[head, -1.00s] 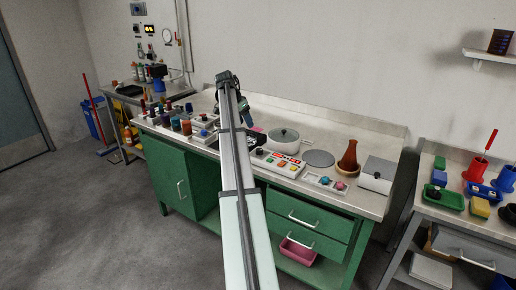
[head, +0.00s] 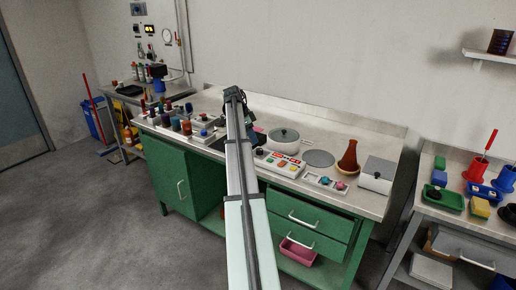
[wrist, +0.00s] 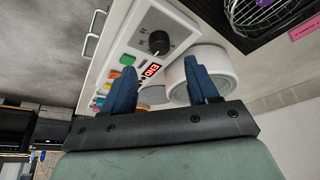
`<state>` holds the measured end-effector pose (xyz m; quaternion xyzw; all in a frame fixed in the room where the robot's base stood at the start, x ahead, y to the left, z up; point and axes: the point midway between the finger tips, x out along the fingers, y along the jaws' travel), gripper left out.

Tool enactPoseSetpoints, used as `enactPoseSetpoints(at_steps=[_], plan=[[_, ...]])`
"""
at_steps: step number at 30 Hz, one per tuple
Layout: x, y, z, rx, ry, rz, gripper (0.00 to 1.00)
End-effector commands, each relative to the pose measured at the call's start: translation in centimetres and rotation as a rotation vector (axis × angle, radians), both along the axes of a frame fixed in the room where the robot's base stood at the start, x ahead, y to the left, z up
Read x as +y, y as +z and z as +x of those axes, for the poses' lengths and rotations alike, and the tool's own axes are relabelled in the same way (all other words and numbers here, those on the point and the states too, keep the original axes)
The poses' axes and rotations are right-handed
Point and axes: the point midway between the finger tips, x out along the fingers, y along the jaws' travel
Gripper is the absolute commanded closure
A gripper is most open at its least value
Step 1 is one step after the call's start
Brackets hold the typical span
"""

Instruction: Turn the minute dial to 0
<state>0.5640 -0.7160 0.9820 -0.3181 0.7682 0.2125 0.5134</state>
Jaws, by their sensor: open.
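The control panel (head: 279,164) sits on the bench near its front edge, with coloured buttons in the head view. In the wrist view the panel (wrist: 131,55) shows a round black dial (wrist: 159,41) with markings around it, and a lit red display (wrist: 151,70) beside it. The wrist view does not let me read the dial's setting. My gripper (wrist: 162,75) is open, with its two blue fingers apart and nothing between them. The dial lies beyond the fingertips, apart from them.
A white pot (head: 283,140) stands right behind the panel; a white round body (wrist: 215,72) is close to the right finger in the wrist view. A brown flask (head: 348,157) and a tray with small coloured items (head: 325,181) lie to the right.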

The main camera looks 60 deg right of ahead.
Motion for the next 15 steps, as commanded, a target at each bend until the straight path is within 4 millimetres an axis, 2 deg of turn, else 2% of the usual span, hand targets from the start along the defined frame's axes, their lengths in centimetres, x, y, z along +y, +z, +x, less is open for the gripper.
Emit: enactPoseSetpoints(at_steps=[3,9,15], plan=[[-0.5,-2.1,-0.7,0.002,0.000,0.002,0.41],[-1.4,-4.7,-1.4,0.002,0.000,0.002,0.41],[-1.8,-6.2,-1.8,0.001,0.001,0.001,0.41]])
